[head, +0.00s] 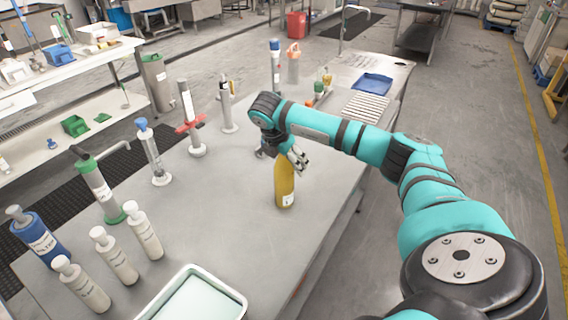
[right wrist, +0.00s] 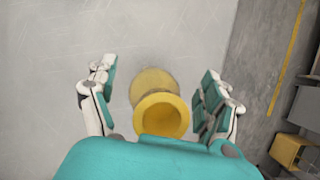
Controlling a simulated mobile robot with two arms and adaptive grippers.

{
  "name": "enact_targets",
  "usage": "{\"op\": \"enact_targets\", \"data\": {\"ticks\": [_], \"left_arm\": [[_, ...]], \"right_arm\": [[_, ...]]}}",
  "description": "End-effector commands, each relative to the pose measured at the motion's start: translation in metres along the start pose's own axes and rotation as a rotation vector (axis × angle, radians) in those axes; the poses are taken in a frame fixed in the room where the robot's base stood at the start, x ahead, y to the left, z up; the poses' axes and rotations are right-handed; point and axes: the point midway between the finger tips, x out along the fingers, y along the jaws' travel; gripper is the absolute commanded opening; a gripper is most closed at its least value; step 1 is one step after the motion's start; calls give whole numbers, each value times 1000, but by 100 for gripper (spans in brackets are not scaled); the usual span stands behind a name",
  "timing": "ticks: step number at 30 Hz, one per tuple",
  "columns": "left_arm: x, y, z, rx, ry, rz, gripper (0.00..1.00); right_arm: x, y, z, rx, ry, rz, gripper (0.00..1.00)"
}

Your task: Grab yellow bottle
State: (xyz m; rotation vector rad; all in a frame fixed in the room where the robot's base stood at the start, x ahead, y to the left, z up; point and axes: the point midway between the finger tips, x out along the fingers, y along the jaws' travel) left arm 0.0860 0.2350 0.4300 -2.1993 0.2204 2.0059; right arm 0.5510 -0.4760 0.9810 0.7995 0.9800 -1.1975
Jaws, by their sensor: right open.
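The yellow bottle (head: 285,187) stands upright on the grey table (head: 225,225), near its right edge, with a small white label low on its side. My right gripper (head: 293,158) is at the bottle's top, and its fingers hide part of the neck in the head view. In the right wrist view the yellow bottle (right wrist: 160,115) is seen from above, between the two spread fingers of my right gripper (right wrist: 160,105). There is a gap on each side, so the fingers do not hold it. My left gripper is not in view.
Several pale bottles (head: 115,256) and a blue bottle (head: 38,238) stand at the table's left. A white tray (head: 238,293) sits at the front. Several capped cylinders (head: 152,152) stand farther back. The table around the yellow bottle is clear.

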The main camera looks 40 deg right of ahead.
Motion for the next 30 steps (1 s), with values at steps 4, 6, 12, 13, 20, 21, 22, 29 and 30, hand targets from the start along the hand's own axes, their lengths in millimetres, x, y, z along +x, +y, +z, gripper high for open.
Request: {"op": "enact_targets", "data": {"ticks": [4,6,12,13,20,21,22,29,30], "left_arm": [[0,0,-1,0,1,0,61],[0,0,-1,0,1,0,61],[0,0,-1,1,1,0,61],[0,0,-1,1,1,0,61],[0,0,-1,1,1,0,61],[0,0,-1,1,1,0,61],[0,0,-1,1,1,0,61],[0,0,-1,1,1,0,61],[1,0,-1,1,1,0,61]], "right_arm": [[0,0,0,0,0,0,74],[0,0,0,0,0,0,65],[0,0,0,0,1,0,39],[0,0,0,0,0,0,35],[-1,0,0,0,1,1,5],[-1,0,0,0,1,1,0],[-1,0,0,0,1,1,0],[-1,1,0,1,0,2,0],[-2,1,1,1,0,2,0]]}}
